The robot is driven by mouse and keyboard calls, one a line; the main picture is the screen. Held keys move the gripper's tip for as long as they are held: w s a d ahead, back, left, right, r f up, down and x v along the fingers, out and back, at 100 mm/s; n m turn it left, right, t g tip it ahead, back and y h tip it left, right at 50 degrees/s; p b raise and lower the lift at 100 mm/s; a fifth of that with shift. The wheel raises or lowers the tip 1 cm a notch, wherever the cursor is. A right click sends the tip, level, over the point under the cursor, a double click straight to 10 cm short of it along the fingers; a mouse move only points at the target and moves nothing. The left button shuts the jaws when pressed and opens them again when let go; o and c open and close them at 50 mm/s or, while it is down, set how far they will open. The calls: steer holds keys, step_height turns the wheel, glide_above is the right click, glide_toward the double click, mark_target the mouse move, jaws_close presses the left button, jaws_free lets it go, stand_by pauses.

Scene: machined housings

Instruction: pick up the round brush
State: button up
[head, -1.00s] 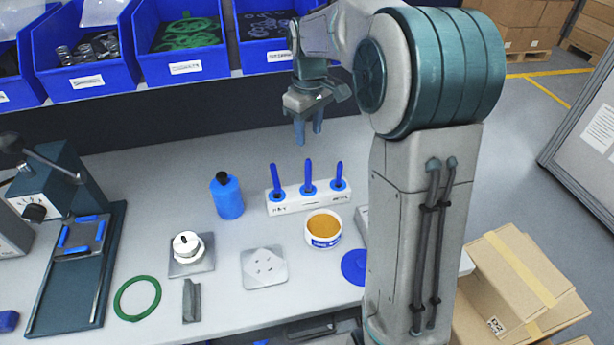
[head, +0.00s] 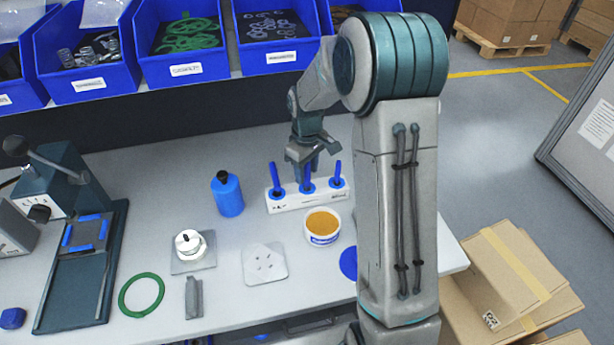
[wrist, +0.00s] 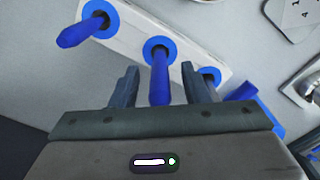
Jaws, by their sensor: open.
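A white rack (head: 290,202) on the bench holds three upright blue handles: left (head: 276,177), middle (head: 307,175) and right (head: 338,172). Their lower ends are hidden in the rack, so I cannot tell which is the round brush. My gripper (head: 308,172) is open above the rack, pointing down. In the wrist view my gripper (wrist: 160,84) has one finger on each side of the middle handle (wrist: 160,78), with visible gaps. The rack (wrist: 125,28) runs diagonally there. A finger partly hides the handle at the wrist view's right.
A blue bottle (head: 227,194) stands left of the rack. A white tub of amber contents (head: 322,226) and a square plate (head: 264,264) are in front. A green ring (head: 141,295), a white-knobbed part (head: 189,243) and a press (head: 75,240) lie further left. Blue bins (head: 180,42) stand behind.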

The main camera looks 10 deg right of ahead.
steer(key=shift+f, duration=0.25)
jaws_close()
steer(key=shift+r, duration=0.1)
step_height(320, 180, up, 10)
steer(key=shift+f+b, duration=0.1)
steer(key=shift+b, duration=0.7)
